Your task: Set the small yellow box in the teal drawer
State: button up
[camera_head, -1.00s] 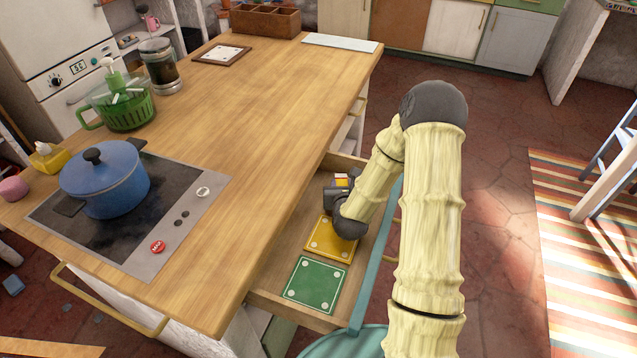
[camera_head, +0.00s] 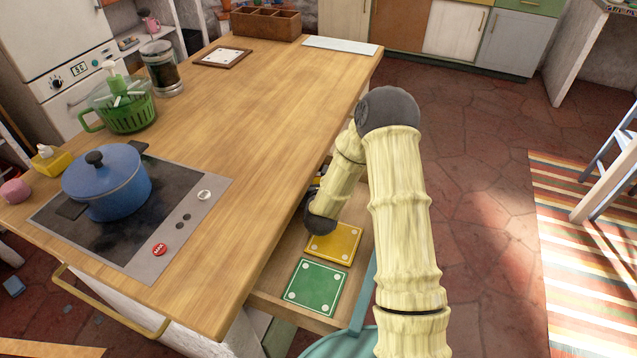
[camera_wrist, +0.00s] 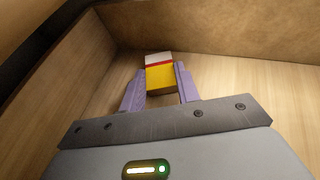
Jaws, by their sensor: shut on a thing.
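The small yellow box (camera_wrist: 160,78), with a red stripe and a white end, is between the purple fingers of my gripper (camera_wrist: 159,84) in the wrist view. The fingers are shut on its sides. The drawer (camera_head: 364,305) with the teal front is pulled out from the counter. My gripper is down inside its far part, by the counter edge. Wooden drawer walls and floor surround the box in the wrist view. In the head view my arm and the counter edge hide most of the gripper and box. I cannot tell whether the box touches the drawer floor.
A yellow square tile (camera_head: 335,243) and a green square tile (camera_head: 315,287) lie in the drawer's nearer part. The wooden counter (camera_head: 240,130) overhangs the drawer on its left. A blue pot (camera_head: 106,182) stands on the cooktop (camera_head: 150,232). The middle of the counter is clear.

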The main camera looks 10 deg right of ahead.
jog(key=shift+f, duration=0.15)
jog(key=o, duration=0.9)
jog(key=shift+s, duration=0.1)
jog(key=shift+o, duration=0.2)
jog(key=shift+r, duration=0.25)
jog(key=shift+v, duration=3.7)
